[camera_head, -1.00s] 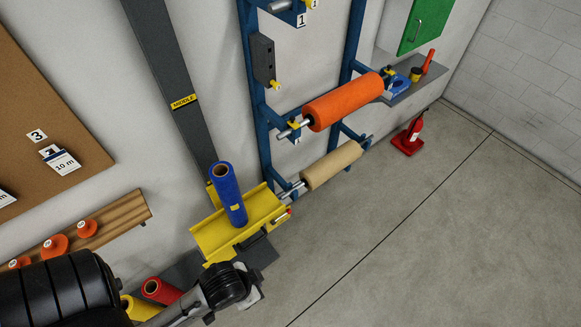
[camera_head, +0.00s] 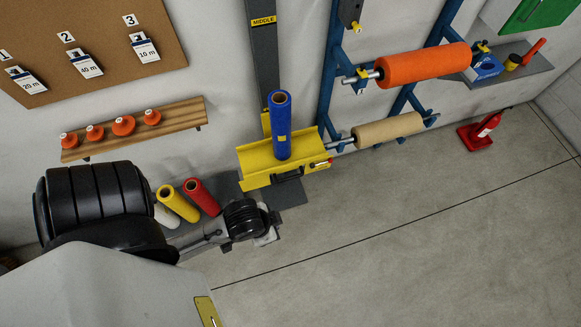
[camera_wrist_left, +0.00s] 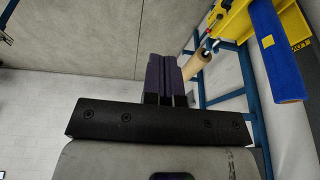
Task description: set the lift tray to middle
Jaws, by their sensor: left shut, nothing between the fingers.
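The yellow lift tray (camera_head: 256,165) is low on a dark grey vertical column (camera_head: 263,55), well below the yellow MIDDLE label (camera_head: 263,20). A blue roll (camera_head: 281,125) stands upright on the tray. A dark handle (camera_head: 288,174) is on the tray's front. In the left wrist view the tray (camera_wrist_left: 232,22) and the blue roll (camera_wrist_left: 275,50) show at the upper right. My left gripper (camera_head: 267,236) is in front of and below the tray, apart from it. Its fingers (camera_wrist_left: 163,62) are shut and empty. My right gripper is not in view.
A blue rack holds an orange roll (camera_head: 425,66) and a tan roll (camera_head: 388,130) right of the tray. A wooden shelf (camera_head: 185,118) is on the wall.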

